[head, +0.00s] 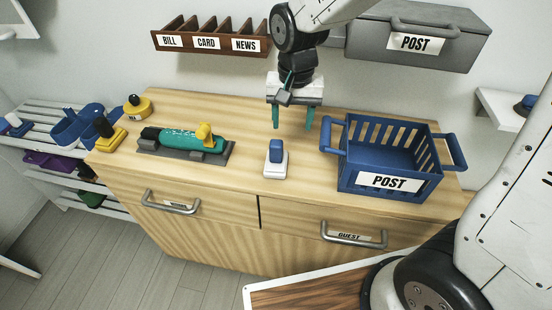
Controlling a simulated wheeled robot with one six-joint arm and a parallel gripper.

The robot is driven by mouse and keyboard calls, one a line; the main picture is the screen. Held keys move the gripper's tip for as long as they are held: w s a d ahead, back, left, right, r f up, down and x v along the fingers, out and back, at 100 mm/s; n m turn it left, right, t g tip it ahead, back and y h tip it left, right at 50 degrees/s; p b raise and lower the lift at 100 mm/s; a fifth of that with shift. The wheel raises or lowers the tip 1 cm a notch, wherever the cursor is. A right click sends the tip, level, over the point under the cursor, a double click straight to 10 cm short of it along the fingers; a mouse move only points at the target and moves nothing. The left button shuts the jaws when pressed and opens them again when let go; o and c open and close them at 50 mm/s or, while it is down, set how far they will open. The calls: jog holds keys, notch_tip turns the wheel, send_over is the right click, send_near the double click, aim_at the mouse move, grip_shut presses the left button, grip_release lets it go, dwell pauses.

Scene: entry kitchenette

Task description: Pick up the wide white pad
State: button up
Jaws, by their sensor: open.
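A white pad (275,172) with an upright blue block on top sits on the wooden cabinet top (240,180), near its front edge and left of the blue crate. My gripper (292,119) hangs above the cabinet top with its two green fingers apart and pointing down. Nothing is between the fingers. In the picture the gripper is above and slightly right of the white pad, apart from it. How far behind or above the pad it is, I cannot tell exactly.
A blue POST crate (388,198) stands close on the right. A teal and yellow item on a grey base (185,152) lies left. Yellow items (138,107) stand at the left edge. A letter rack (207,42) and grey POST box (418,38) hang behind.

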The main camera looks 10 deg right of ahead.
aim_at(276, 143)
jog(key=shift+m, duration=0.3)
jog(key=a+f, duration=0.1)
jog(key=w+a+f, duration=0.2)
jog(key=f, duration=0.8)
jog(key=shift+s+a+f, duration=0.15)
jog(key=shift+s+f, duration=0.05)
jog(key=shift+f, duration=0.15)
jog(key=c, duration=1.1)
